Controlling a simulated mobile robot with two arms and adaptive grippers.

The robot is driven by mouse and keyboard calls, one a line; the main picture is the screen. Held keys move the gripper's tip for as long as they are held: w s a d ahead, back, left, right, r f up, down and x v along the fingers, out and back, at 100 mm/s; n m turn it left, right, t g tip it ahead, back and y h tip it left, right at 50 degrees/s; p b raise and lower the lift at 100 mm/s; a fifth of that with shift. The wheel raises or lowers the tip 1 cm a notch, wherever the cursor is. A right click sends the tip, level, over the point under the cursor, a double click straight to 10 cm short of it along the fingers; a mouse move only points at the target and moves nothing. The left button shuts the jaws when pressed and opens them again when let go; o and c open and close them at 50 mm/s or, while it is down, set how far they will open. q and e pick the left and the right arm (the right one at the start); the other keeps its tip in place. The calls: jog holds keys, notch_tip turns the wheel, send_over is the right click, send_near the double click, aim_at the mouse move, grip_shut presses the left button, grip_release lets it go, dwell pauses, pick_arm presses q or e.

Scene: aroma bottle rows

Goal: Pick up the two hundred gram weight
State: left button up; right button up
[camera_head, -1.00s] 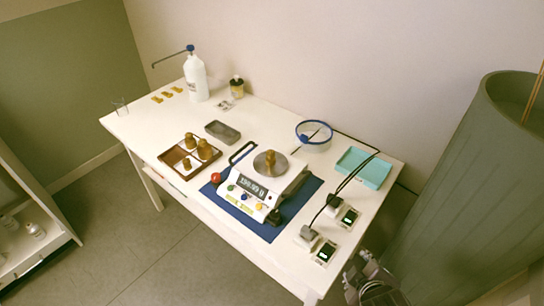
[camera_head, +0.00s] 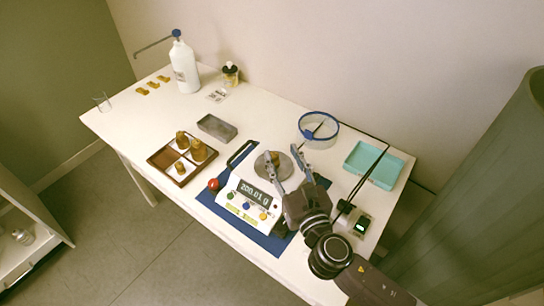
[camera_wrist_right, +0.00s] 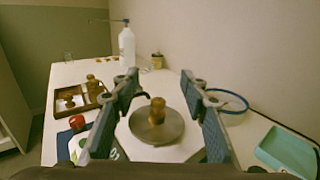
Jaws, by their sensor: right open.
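A brass weight (camera_head: 275,157) stands upright on the round metal pan (camera_head: 262,168) of the white scale (camera_head: 235,199), whose display reads about 200.01. In the right wrist view the weight (camera_wrist_right: 157,109) stands on the pan (camera_wrist_right: 170,130), between my fingers and farther ahead. My right gripper (camera_head: 284,162) is open over the pan, its fingers apart and not visibly touching the weight. It also shows in the right wrist view (camera_wrist_right: 165,82). My left gripper is not in view.
A wooden tray (camera_head: 158,160) with several brass weights lies left of the scale. A grey dish (camera_head: 217,128), a blue-rimmed ring (camera_head: 318,124) and a teal tray (camera_head: 392,172) stand around it. Black cables run at the right. A white bottle (camera_head: 185,68) stands at the back.

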aim_at(276, 158)
notch_tip(276, 158, down, 7)
jog(key=b, duration=0.2)
jog(key=shift+f+b, duration=0.1)
jog(key=shift+b, duration=0.3)
jog(key=shift+w+a+r, duration=0.1)
jog(key=shift+w+r, duration=0.15)
jog(key=shift+w, duration=0.1)
jog(key=shift+w+a+p, duration=0.2)
jog(key=shift+w+p, duration=0.15)
jog(key=shift+w, duration=0.15)
jog(key=x, duration=0.5)
jog(key=shift+w+a, duration=0.1)
jog(key=shift+w, duration=0.3)
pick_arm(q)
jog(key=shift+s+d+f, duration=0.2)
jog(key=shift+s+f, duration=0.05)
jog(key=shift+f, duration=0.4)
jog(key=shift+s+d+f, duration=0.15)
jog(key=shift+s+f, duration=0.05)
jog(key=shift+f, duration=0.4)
pick_arm(e)
jog(key=shift+c, duration=0.3)
